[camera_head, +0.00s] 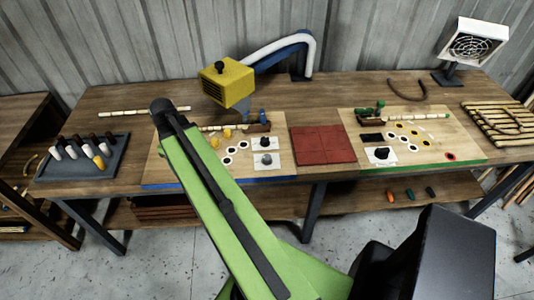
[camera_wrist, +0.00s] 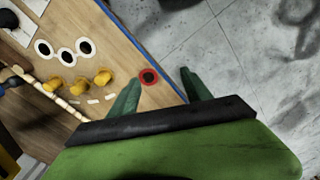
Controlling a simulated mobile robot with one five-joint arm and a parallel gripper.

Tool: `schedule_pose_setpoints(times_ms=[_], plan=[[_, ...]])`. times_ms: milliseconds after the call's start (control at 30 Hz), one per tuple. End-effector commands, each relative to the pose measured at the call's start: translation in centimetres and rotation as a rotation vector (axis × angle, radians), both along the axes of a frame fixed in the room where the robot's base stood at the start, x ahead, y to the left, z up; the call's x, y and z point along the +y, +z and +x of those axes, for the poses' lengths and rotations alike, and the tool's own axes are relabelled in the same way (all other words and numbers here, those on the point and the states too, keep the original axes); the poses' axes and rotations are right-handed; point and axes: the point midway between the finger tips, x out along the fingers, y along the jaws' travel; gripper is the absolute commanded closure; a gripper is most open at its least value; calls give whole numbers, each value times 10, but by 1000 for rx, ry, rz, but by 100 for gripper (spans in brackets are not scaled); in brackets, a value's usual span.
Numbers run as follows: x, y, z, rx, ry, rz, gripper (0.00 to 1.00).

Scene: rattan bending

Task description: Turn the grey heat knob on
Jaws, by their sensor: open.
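In the wrist view, a dark knob (camera_wrist: 6,18) shows partly at the top left corner. My gripper (camera_wrist: 161,76) is open and empty, with its two green fingers spread near the board's blue edge and beside a red-ringed hole (camera_wrist: 149,77). It is well apart from the knob. In the head view my arm hides the gripper.
Yellow pegs (camera_wrist: 80,85) stand on the board near my gripper, with white-ringed holes (camera_wrist: 64,55) beyond. A yellow heater box (camera_head: 226,82) stands behind the left board. A red mat (camera_head: 323,145) and the right board (camera_head: 470,147) lie to the right. A peg tray (camera_head: 110,172) sits left.

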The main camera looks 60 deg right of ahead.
Motion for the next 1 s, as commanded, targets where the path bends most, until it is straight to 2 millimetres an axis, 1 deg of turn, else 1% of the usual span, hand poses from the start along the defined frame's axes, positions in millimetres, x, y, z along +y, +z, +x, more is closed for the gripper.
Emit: schedule_pose_setpoints(times_ms=[33, 67, 100, 167, 200, 300, 333, 400, 500, 667, 767, 867, 1000], plan=[[-52, 17, -17, 0, 7, 0, 43], [-79, 22, -30, 0, 24, 0, 43], [-113, 28, -49, 0, 49, 0, 43], [-159, 35, -79, 0, 82, 1, 43], [-185, 40, -100, 0, 105, 1, 43], [-234, 48, -146, 0, 149, 1, 43], [-244, 49, -157, 0, 160, 1, 43], [-261, 52, -178, 0, 180, 1, 43], [-272, 52, -192, 0, 197, 1, 43], [-273, 50, -194, 0, 202, 0, 43], [-273, 44, -194, 0, 202, 0, 43], [-273, 31, -194, 0, 201, 0, 43], [-273, 6, -194, 0, 200, 0, 43]])
